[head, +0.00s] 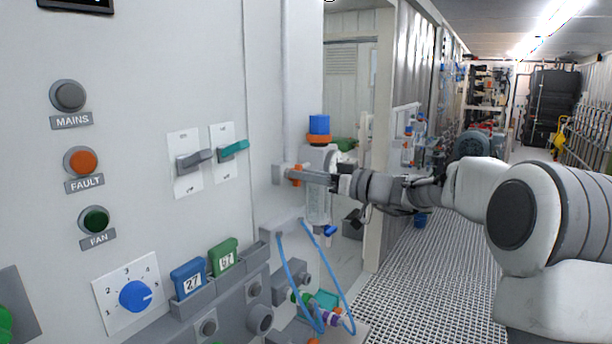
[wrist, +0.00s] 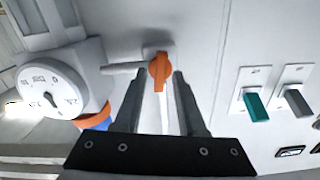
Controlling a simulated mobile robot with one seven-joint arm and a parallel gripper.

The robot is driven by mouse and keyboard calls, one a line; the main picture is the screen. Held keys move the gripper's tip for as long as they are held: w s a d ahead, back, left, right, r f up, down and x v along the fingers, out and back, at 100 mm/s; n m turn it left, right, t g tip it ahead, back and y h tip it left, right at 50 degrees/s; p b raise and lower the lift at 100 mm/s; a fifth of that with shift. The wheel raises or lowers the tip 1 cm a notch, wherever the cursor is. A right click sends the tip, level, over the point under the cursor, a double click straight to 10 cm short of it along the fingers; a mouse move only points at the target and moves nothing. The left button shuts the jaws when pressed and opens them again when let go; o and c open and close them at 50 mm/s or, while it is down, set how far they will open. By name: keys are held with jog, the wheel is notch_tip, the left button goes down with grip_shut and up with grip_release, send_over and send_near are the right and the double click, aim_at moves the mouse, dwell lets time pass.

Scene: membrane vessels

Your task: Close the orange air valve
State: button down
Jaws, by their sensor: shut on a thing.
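The orange air valve (wrist: 160,72) sits on a short grey pipe at the panel wall, between the fingers of my gripper (wrist: 159,82) in the wrist view. Its handle looks turned across the pipe there. In the head view only a small part of the orange valve (head: 296,169) shows beside my gripper (head: 301,175), which reaches in from the right. The fingers are shut on the valve handle, one on each side. The fingertips partly hide the handle in the head view.
A round pressure gauge (wrist: 50,95) stands close by the valve. A clear filter vessel with a blue cap (head: 319,124) is right behind my gripper. Grey (head: 194,159) and teal (head: 234,150) switches are on the panel. Blue tubes (head: 322,262) hang below.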

jog(key=shift+f+b, duration=0.1)
jog(key=shift+b, duration=0.35)
jog(key=m+b, duration=0.3)
jog(key=m, duration=0.5)
jog(key=m+b, duration=0.3)
jog(key=m, duration=0.4)
jog(key=shift+w+d+f+m, duration=0.15)
jog(key=shift+w+f+m, duration=0.05)
jog(key=shift+m, duration=0.2)
dwell(0.3)
jog(key=c, duration=0.9)
grip_release()
jog(key=shift+o, duration=0.2)
jog(key=shift+s+d, duration=0.1)
